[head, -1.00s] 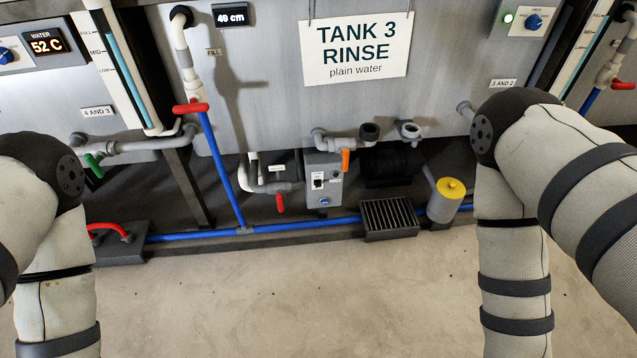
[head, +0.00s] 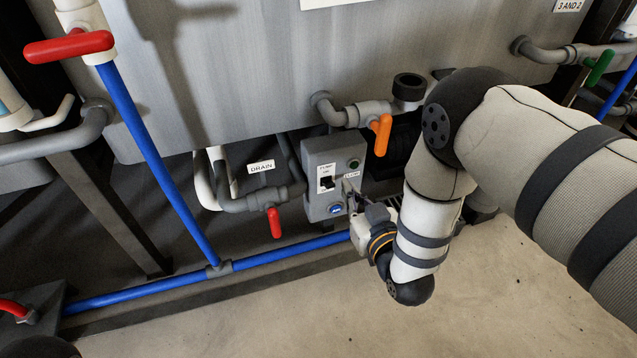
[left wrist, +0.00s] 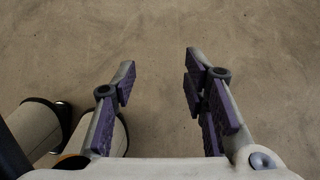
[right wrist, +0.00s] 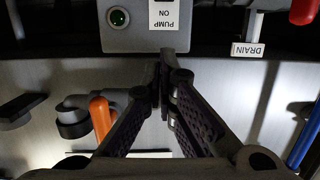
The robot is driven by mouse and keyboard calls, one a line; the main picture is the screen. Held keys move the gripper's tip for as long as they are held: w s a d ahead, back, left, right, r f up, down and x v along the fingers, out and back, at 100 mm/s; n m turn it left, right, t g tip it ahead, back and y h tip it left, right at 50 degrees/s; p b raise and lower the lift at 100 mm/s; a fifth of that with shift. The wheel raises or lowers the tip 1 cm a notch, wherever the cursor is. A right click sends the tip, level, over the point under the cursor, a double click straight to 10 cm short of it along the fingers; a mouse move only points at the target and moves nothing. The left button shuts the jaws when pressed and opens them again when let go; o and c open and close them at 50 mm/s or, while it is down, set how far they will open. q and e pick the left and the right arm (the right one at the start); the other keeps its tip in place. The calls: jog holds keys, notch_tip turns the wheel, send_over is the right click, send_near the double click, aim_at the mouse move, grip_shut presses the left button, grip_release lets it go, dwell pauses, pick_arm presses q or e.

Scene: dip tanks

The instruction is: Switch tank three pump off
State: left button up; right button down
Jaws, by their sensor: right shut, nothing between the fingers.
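The grey pump control box (head: 322,158) stands under the tank in the head view. Which way the switch sits is too small to tell. My right gripper (head: 350,188) is at the box's right side, close to its front. In the right wrist view the right gripper (right wrist: 163,62) is shut and empty, below the upside-down PUMP ON label (right wrist: 170,14); the switch is out of frame. My left gripper (left wrist: 160,63) is open and empty above the floor.
An orange-handled valve (head: 381,135) sits right of the box, close to my right gripper. A red drain handle (head: 274,222) hangs at its left. A blue pipe (head: 120,298) runs low along the floor. Open concrete floor (head: 520,275) lies in front.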

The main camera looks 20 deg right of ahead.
aim_at(329, 158)
jog(key=w+b, duration=0.1)
jog(key=w, duration=0.2)
jog(key=w+f+b, duration=0.1)
jog(key=w+b, duration=0.1)
jog(key=w, duration=0.2)
jog(key=w+b, duration=0.1)
jog(key=w, duration=0.2)
jog(key=shift+w+a+f+b, duration=0.2)
jog(key=shift+w+f+b, duration=0.1)
jog(key=shift+b, duration=0.1)
jog(key=shift+s+f+b, duration=0.4)
jog(key=shift+s+f, duration=0.35)
jog(key=shift+f, duration=0.35)
jog(key=shift+s+f, duration=0.25)
jog(key=shift+f, duration=0.1)
pick_arm(q)
jog(key=shift+g, duration=0.6)
jog(key=f, duration=0.1)
jog(key=s+f, duration=0.2)
jog(key=f, duration=0.1)
jog(key=shift+f, duration=0.1)
pick_arm(e)
jog(key=shift+s+d+f+t, duration=0.1)
jog(key=shift+s+f+t, duration=0.3)
jog(key=shift+t, duration=0.5)
